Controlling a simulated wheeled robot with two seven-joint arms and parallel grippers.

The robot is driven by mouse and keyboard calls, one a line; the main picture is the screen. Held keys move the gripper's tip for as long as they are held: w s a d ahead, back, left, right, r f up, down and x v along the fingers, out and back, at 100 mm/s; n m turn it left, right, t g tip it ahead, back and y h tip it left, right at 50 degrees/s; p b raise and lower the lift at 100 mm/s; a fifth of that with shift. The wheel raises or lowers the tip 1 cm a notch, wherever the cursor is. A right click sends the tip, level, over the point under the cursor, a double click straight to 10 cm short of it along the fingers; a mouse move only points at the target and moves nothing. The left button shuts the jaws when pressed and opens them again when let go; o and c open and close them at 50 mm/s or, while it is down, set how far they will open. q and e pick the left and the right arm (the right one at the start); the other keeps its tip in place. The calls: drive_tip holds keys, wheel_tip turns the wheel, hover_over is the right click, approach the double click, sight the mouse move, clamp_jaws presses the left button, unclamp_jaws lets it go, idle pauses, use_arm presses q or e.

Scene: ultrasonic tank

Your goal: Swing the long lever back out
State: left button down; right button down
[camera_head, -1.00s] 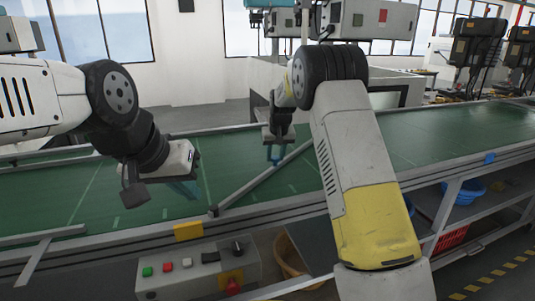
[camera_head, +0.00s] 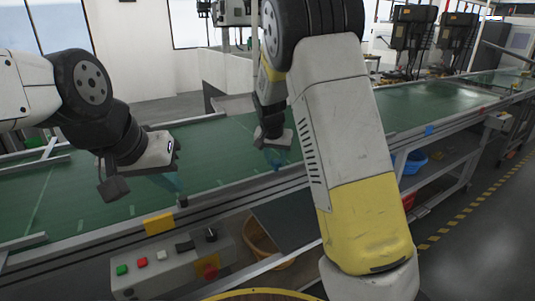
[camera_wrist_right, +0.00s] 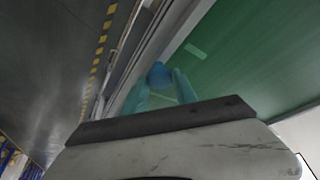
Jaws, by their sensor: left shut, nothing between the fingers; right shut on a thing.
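The long lever (camera_head: 228,186) is a thin grey bar. It runs from beside the yellow block at the conveyor's near edge toward my right gripper, close along the near rail and hard to tell from it. My right gripper (camera_head: 273,163) points down over the near side of the belt. In the right wrist view its teal fingers (camera_wrist_right: 160,84) are shut on a round blue knob (camera_wrist_right: 159,72), which the head view barely shows. My left gripper (camera_head: 174,183) is shut and empty above the belt at the left, apart from the lever.
The green conveyor belt (camera_head: 110,195) crosses the view. A yellow block (camera_head: 159,223) sits on its near side, above a control box (camera_head: 175,268) with several buttons. A brown basket (camera_head: 260,240) and a blue bin (camera_head: 410,161) are below. The belt's far right is clear.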

drive_tip(key=shift+s+d+f, duration=0.1)
drive_tip(key=shift+s+d, duration=0.05)
drive_tip(key=shift+s, duration=0.15)
drive_tip(key=c, duration=1)
unclamp_jaws()
drive_tip(key=shift+s, duration=0.1)
drive_tip(key=shift+r, duration=0.2)
drive_tip(key=v, duration=0.7)
drive_tip(key=shift+r, duration=0.3)
